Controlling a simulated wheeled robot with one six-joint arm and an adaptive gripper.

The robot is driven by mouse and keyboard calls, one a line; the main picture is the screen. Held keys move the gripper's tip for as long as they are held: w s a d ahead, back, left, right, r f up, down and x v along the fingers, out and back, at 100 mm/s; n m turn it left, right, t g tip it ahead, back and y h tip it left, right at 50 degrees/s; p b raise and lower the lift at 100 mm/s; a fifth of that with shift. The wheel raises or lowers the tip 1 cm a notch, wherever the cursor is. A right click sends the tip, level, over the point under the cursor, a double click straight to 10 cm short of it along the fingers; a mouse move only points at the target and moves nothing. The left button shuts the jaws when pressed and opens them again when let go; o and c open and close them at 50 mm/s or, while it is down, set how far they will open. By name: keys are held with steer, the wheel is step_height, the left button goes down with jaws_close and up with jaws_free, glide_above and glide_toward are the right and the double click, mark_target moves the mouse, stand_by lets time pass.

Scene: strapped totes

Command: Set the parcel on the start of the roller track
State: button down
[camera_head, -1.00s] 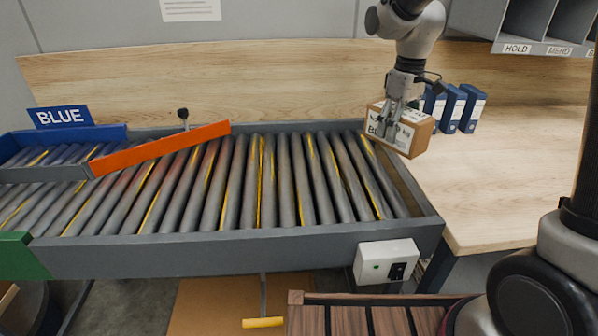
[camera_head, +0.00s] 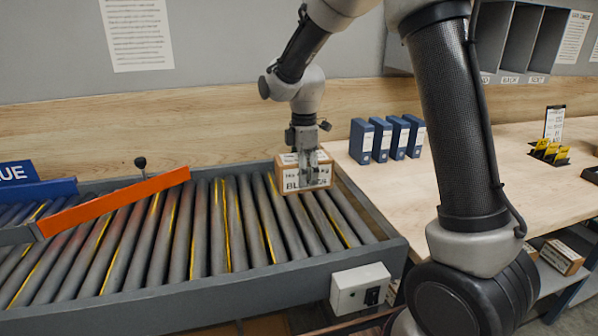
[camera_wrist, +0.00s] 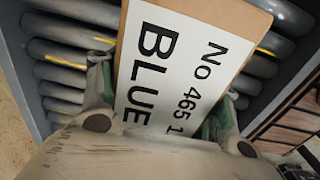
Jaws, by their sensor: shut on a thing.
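The parcel is a brown box (camera_head: 291,161) with a white label; in the wrist view the parcel (camera_wrist: 240,18) reads "No 465 1..." and "BLUE". My gripper (camera_head: 309,178) is shut on it, one finger on each side. The parcel is over the right-hand end of the roller track (camera_head: 207,235), near the back rail. Rollers show on both sides of it in the wrist view. I cannot tell whether its underside touches the rollers.
An orange diverter bar (camera_head: 115,203) crosses the track at the left, near a blue sign (camera_head: 17,172). Blue binders (camera_head: 381,139) stand on the wooden table (camera_head: 450,180) at right. A control box (camera_head: 360,288) is on the front rail. Rollers left of the parcel are clear.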

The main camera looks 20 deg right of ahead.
mark_target(304, 189)
steer(key=shift+f, duration=2.8)
steer(key=shift+f, duration=0.1)
steer(key=shift+c, duration=1.8)
jaws_free()
